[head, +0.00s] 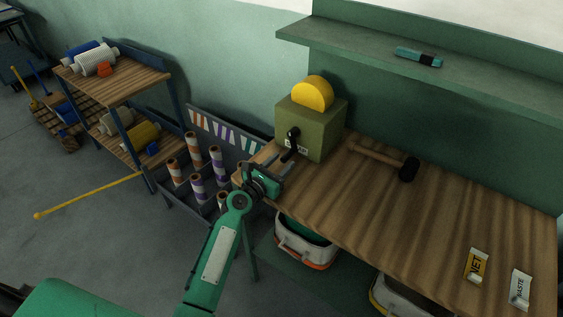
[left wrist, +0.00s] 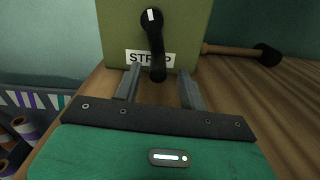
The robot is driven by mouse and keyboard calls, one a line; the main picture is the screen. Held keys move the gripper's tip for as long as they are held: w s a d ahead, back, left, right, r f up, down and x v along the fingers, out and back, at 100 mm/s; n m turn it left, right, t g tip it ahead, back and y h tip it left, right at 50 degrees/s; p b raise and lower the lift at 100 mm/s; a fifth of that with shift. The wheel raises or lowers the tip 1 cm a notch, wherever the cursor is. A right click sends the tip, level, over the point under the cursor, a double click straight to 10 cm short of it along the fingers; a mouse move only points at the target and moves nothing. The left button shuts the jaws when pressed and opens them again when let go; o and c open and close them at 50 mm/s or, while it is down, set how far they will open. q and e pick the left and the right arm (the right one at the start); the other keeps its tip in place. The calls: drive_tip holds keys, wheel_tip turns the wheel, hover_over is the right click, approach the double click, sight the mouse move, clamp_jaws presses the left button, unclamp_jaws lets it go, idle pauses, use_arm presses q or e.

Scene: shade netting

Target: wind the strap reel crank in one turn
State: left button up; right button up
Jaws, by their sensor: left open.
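The strap reel is an olive green box (head: 322,121) with a yellow disc (head: 313,93) on top, standing at the left end of the wooden bench. Its black crank (head: 293,141) is on the front face; in the left wrist view the crank (left wrist: 154,42) hangs down, its handle in front of a "STRAP" label (left wrist: 136,57) that it partly covers. My left gripper (head: 281,166) is open just in front of the reel. In the left wrist view its two fingers (left wrist: 160,88) are apart, with the crank's lower end between and beyond their tips. My right gripper is not in view.
A mallet (head: 385,158) lies on the bench (head: 420,220) right of the reel. Yellow and white label holders (head: 477,266) are at the right. A rack of rolls (head: 197,165) stands left of my arm. Bins sit below. The bench middle is clear.

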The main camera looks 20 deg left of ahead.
use_arm(q)
drive_tip(key=shift+p+v, duration=0.35)
drive_tip(key=shift+v, duration=2.2)
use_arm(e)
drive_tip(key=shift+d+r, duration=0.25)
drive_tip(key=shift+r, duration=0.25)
use_arm(q)
drive_tip(key=shift+c, duration=0.2)
